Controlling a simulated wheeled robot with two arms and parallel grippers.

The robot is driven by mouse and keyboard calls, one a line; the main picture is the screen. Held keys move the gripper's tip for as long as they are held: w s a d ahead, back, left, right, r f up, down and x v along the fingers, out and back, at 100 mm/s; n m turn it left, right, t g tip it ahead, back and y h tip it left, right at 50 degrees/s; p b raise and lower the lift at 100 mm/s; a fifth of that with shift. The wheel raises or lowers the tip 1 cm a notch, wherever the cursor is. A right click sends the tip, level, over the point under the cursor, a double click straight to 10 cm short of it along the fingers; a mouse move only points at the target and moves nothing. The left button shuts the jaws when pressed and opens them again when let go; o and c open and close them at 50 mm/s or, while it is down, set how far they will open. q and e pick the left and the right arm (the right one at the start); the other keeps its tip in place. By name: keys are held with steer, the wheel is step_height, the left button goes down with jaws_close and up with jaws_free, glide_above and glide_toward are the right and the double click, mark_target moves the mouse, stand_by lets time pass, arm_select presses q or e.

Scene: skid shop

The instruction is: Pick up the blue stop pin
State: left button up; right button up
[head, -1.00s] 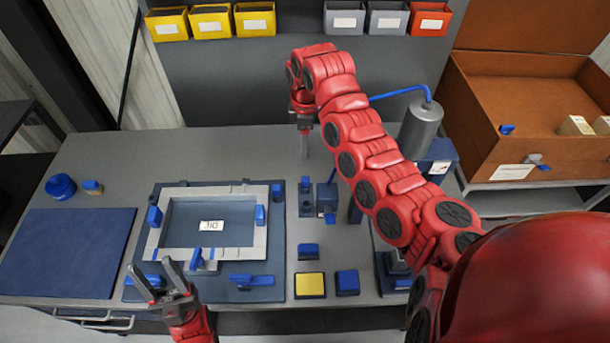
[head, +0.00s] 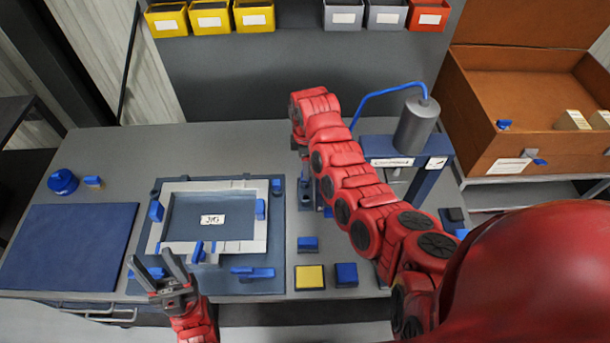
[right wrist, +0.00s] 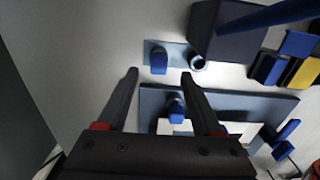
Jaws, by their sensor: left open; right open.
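My left gripper (head: 161,266) is open and empty in front of the fixture (head: 272,286).
The fixture holds a light frame (head: 168,247) with several blue clamps around it. A dark block (right wrist: 230,35) stands close to the small plate. A blue block (head: 308,244), a yellow-topped block (head: 310,277) and another blue block (head: 346,274) sit right of the fixture.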

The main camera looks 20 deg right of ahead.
steer(key=shift+f+p, duration=0.8)
steer(key=shift+f, duration=0.45)
steer(key=shift+w+f, duration=0.1)
steer(key=shift+f, duration=1.3)
jaws_close()
